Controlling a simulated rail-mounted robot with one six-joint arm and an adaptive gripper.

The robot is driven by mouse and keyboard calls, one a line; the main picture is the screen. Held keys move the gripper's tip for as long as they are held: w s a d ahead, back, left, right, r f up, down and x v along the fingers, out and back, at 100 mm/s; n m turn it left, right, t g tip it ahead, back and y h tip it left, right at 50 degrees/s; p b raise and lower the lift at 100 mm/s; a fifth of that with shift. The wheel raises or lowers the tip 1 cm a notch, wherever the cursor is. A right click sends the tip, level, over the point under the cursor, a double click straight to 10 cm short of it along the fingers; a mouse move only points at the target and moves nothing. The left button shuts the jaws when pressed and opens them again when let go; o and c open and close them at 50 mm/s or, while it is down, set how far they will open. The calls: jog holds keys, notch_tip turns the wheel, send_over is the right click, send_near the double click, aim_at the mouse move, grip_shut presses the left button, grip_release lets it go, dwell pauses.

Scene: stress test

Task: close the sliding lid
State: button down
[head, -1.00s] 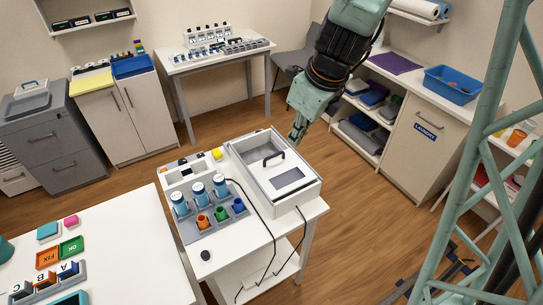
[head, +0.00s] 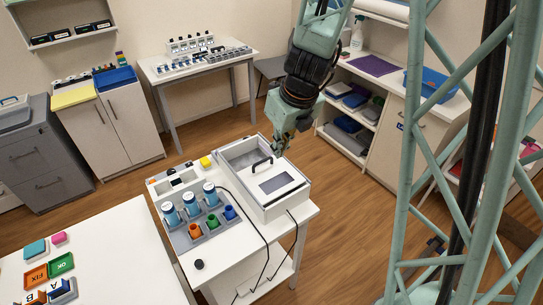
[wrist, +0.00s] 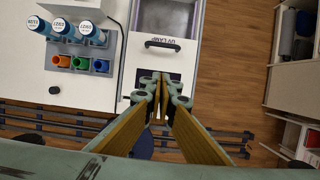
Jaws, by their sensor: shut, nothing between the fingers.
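The white box (head: 289,205) stands on the right side of a small white table. Its pale sliding lid (head: 251,177) has a black handle (head: 262,162) and a dark window. A grey recessed area shows at the box's far end, beyond the lid, so the lid looks partly open. My gripper (head: 277,148) is shut and empty, above the box's far right side in the head view. In the wrist view the handle (wrist: 162,44) lies above the fingertips (wrist: 163,77), which overlap the window. Their height over the lid is unclear.
A black cable (head: 240,208) runs between rack and box. A black knob (head: 199,264) sits near the table's front. Floor right of the table is clear.

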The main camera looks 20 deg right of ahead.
jog(key=shift+f, duration=0.15)
jog(key=b, duration=0.6)
send_near(267, 172)
jog(key=shift+s+f, duration=0.3)
jog(key=shift+f, duration=0.35)
jog(key=shift+s+f, duration=0.3)
jog(key=shift+f, duration=0.35)
jog(key=shift+w+f, duration=0.15)
jog(key=shift+w, duration=0.1)
jog(key=shift+w+a+f, duration=0.15)
jog(key=shift+w+a, duration=0.1)
jog(key=shift+w, duration=0.6)
jog(key=shift+w+a+f, duration=0.15)
jog(key=shift+w+a, duration=0.1)
jog(key=shift+w, duration=0.6)
jog(key=shift+w+p, duration=0.1)
jog(key=shift+p, duration=0.2)
